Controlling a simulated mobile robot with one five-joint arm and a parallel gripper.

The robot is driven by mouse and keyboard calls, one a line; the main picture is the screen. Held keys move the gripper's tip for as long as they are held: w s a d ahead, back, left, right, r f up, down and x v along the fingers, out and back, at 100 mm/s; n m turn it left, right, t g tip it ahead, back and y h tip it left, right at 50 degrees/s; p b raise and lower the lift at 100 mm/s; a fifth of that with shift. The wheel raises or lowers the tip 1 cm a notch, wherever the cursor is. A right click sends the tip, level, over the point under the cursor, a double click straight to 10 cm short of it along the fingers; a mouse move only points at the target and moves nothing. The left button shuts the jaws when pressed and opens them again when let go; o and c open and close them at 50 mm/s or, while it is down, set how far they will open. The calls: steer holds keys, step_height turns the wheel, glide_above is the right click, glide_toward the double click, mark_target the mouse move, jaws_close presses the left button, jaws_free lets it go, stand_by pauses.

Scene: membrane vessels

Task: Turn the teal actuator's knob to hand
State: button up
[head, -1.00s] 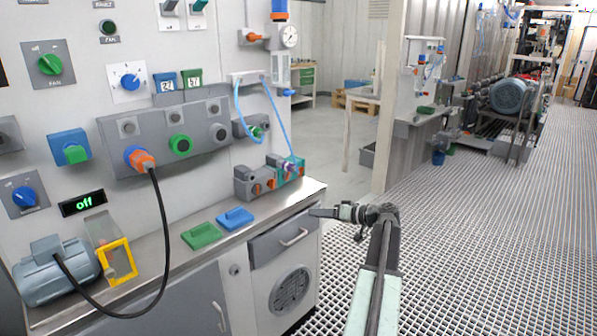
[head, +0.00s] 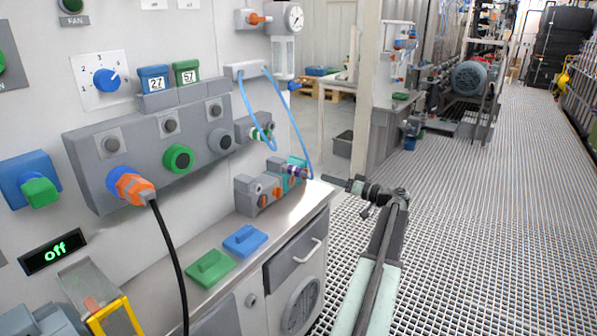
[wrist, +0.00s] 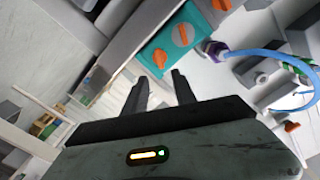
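The teal actuator (head: 289,183) sits at the right end of a row of small units on the back of the bench, partly hidden in the head view. In the wrist view the teal actuator (wrist: 158,59) is close beyond my fingertips, with an orange knob (wrist: 183,34) on its face and a second orange part (wrist: 160,58) beside it. A purple fitting with a blue hose joins it. My gripper (head: 332,181) is right of the actuator, beyond the bench end. In the wrist view my gripper (wrist: 158,82) has its two fingers apart, nothing between them, not touching the actuator.
Grey units (head: 257,194) with orange knobs stand left of the actuator. A blue hose (head: 300,138) loops above it. Green (head: 211,268) and blue (head: 245,240) blocks lie on the bench top (head: 228,232). The grating floor (head: 480,250) to the right is open.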

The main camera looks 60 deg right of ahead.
steer(key=w, duration=0.8)
steer(key=shift+w, duration=0.15)
jaws_close()
